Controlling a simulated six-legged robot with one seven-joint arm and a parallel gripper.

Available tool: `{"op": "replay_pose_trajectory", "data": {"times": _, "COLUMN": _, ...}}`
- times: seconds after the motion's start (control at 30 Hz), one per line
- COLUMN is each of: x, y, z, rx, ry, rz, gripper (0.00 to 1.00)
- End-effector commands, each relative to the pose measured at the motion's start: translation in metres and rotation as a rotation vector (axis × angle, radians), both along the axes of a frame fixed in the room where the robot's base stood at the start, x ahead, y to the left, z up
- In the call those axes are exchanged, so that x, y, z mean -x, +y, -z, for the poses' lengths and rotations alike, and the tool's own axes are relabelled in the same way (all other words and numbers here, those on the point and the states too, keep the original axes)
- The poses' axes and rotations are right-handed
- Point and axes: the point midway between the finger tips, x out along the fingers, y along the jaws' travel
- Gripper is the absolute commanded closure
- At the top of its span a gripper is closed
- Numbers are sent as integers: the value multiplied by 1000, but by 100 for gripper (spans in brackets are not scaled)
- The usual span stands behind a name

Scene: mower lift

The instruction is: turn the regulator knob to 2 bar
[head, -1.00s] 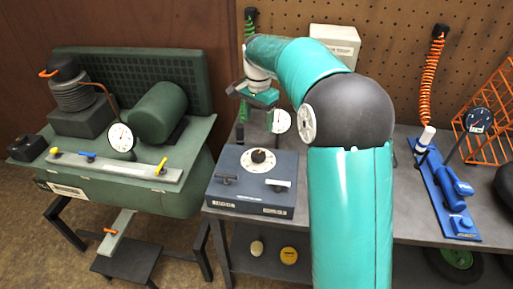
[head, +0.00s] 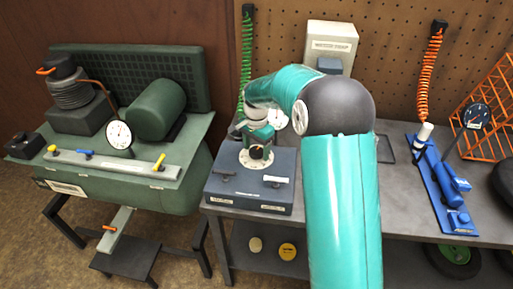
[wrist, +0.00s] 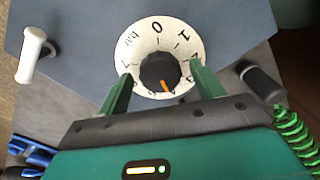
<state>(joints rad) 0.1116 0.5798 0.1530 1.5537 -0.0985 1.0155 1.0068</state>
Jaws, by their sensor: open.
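The regulator knob (wrist: 158,72) is black and round with an orange pointer mark. It sits at the centre of a white dial (wrist: 150,28) marked with numbers and "bar". In the wrist view the mark points down, toward my gripper, away from the 0 and 1 at the top. The digits nearest the mark are partly hidden. My gripper (wrist: 160,74) is open, with one green finger on each side of the knob and visible gaps between. In the head view my gripper is just behind the knob (head: 256,153) on the blue-grey regulator box (head: 225,196).
A green compressor (head: 165,112) is at the left. A blue tool (head: 445,185) lies on the bench at the right. A green coiled hose (head: 246,70) hangs behind the box.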

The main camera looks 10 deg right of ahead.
Motion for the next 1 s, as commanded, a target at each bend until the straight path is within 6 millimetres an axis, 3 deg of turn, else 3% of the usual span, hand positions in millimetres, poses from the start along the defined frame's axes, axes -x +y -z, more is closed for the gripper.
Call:
{"op": "replay_pose_trajectory", "data": {"times": 0.17, "x": 0, "y": 0, "z": 0, "rx": 0, "ry": 0, "rz": 0, "gripper": 36}}
{"op": "replay_pose_trajectory", "data": {"times": 0.3, "x": 0, "y": 0, "z": 0, "rx": 0, "ry": 0, "rz": 0, "gripper": 63}}
{"op": "replay_pose_trajectory", "data": {"times": 0.4, "x": 0, "y": 0, "z": 0, "rx": 0, "ry": 0, "rz": 0, "gripper": 77}}
{"op": "replay_pose_trajectory", "data": {"times": 0.73, "x": 0, "y": 0, "z": -1, "rx": 0, "ry": 0, "rz": -36, "gripper": 77}}
{"op": "replay_pose_trajectory", "data": {"times": 1.0, "x": 0, "y": 0, "z": -1, "rx": 0, "ry": 0, "rz": -182, "gripper": 77}}
